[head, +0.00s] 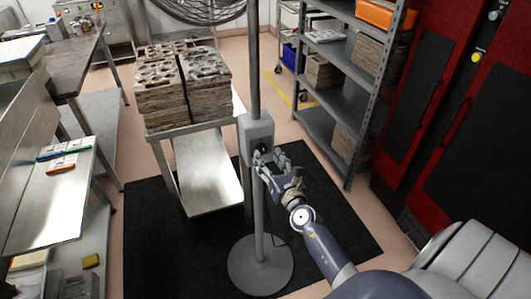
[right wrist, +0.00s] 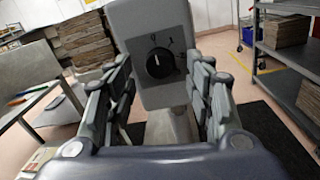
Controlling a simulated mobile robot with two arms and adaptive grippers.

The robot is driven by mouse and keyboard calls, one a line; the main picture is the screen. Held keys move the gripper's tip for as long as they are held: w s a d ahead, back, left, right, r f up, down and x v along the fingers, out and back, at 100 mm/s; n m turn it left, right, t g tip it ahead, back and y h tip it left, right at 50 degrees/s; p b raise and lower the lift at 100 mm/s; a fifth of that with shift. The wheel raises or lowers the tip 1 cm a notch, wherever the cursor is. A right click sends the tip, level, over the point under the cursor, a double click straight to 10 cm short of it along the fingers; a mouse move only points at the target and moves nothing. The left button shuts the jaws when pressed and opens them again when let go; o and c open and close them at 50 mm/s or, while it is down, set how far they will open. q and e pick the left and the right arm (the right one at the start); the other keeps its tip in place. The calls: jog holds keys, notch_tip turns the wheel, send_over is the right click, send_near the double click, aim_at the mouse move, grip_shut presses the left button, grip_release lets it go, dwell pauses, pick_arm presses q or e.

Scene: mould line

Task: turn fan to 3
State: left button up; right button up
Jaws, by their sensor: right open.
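The fan stands on a grey pole with a round base (head: 261,266). Its wire cage (head: 200,8) is cut off at the top of the head view. A grey control box (head: 257,132) is on the pole, and its dark round knob (right wrist: 160,63) faces the right wrist camera. The knob's pointer seems to point up, near the 0 mark; the other marks are too small to read surely. My right gripper (head: 268,163) is open at the box. In the right wrist view its fingers (right wrist: 160,88) are left and right of the knob, apart from it. My left gripper is out of view.
A metal cart (head: 213,180) with stacked mould blocks (head: 185,85) stands left of the pole. Grey shelving (head: 350,95) and red cabinets (head: 440,90) are on the right. A workbench (head: 60,215) is at the left. A black mat (head: 150,250) lies under the fan.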

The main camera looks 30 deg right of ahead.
aim_at(262, 149)
jog(key=w, duration=0.2)
jog(key=shift+w+d, duration=0.25)
jog(key=shift+w, duration=0.05)
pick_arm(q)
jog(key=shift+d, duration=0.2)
pick_arm(e)
jog(key=shift+w, duration=0.1)
jog(key=c, duration=1.1)
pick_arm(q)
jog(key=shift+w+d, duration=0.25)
